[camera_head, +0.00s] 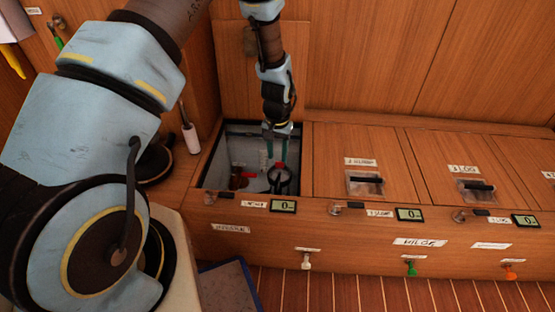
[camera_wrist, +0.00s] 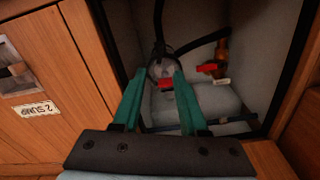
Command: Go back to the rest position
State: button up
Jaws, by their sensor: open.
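My gripper (camera_head: 277,148) reaches down from above into an open locker compartment (camera_head: 210,175) in the wooden bench. In the wrist view, my gripper (camera_wrist: 152,84) shows two teal fingers spread apart. Between and just beyond the fingertips is a round fitting with a black hose (camera_wrist: 159,30) and a red part (camera_wrist: 166,83). I cannot tell whether the fingers touch it. A second red-handled valve (camera_wrist: 207,67) on a brass-coloured body sits to the right in the wrist view. In the head view, a red handle (camera_head: 247,175) shows in the compartment's left part.
The compartment's black rim surrounds my gripper closely. Closed lids lie to the right, one with a recessed handle (camera_head: 365,184), another with a similar handle (camera_head: 474,185). Small displays (camera_head: 283,206) line the front edge. A white cylinder (camera_head: 190,137) stands left. A blue-edged panel (camera_head: 226,285) is on the floor.

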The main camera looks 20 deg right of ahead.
jog(key=shift+r, duration=0.1)
dwell(0.4)
jog(key=w+a+r+n, duration=0.2)
jog(key=a+r, duration=0.7)
jog(key=w+a+r+n, duration=0.2)
jog(key=a+r, duration=0.6)
jog(key=a, duration=0.1)
jog(key=s+a+r+n+t, duration=0.1)
jog(key=s+a+r+n, duration=0.1)
jog(key=s+a+r, duration=0.4)
jog(key=s+a+r+n+t, duration=0.15)
jog(key=s+a+r, duration=0.25)
jog(key=a, duration=0.5)
notch_tip(320, 180, up, 20)
jog(key=w+p, duration=0.1)
jog(key=p, duration=2)
jog(key=shift+d+g, duration=0.45)
